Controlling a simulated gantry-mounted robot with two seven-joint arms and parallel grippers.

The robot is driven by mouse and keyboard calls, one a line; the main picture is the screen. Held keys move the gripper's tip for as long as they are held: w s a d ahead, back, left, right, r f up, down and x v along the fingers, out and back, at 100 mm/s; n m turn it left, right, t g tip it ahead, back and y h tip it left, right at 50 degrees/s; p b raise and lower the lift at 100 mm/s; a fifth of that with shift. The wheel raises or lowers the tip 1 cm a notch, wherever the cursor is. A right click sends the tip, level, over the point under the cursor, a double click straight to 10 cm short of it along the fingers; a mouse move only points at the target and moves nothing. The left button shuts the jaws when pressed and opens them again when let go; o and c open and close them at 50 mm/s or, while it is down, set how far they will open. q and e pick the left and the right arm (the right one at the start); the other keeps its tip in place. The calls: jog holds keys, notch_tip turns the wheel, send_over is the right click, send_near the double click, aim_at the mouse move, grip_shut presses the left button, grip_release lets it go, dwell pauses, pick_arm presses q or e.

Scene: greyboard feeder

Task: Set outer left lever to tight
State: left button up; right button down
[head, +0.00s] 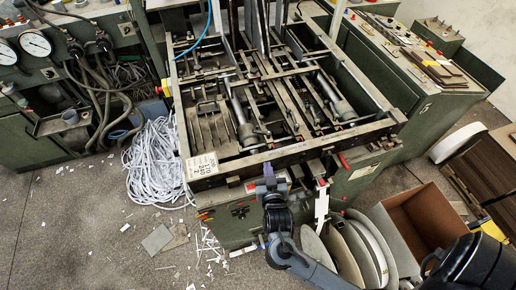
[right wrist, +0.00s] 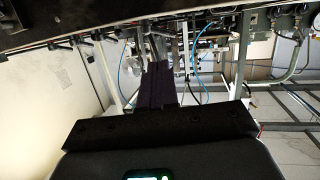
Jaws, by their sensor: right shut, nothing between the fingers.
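The green feeder machine (head: 300,150) fills the middle of the head view. My right gripper (head: 268,172) is at its front rail, left of the middle, and is shut with nothing in it. Its dark fingers also show in the right wrist view (right wrist: 157,82), pointing at the machine's underside. A small red-tipped handle (head: 343,160) stands at the front rail, to the right of the gripper. I cannot make out which part is the outer left lever; it may be hidden by my gripper. My left gripper is not in view.
A heap of white strips (head: 155,165) lies on the floor at the left. Round discs (head: 347,250) and an open cardboard box (head: 425,220) stand at the lower right, near my right arm. The floor at the lower left is mostly clear, with paper scraps.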

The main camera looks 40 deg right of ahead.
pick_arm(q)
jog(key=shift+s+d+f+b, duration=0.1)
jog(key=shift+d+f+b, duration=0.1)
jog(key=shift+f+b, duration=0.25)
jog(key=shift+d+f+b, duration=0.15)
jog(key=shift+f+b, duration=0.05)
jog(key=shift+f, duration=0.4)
pick_arm(e)
jog(key=shift+w+a+f, duration=0.1)
jog(key=shift+w+a, duration=0.05)
jog(key=shift+w, duration=0.7)
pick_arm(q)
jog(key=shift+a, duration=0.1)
pick_arm(e)
jog(key=shift+w, duration=0.1)
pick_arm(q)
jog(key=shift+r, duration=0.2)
pick_arm(e)
jog(key=x, duration=1.4)
pick_arm(q)
jog(key=shift+p, duration=0.3)
pick_arm(e)
jog(key=shift+a, duration=0.1)
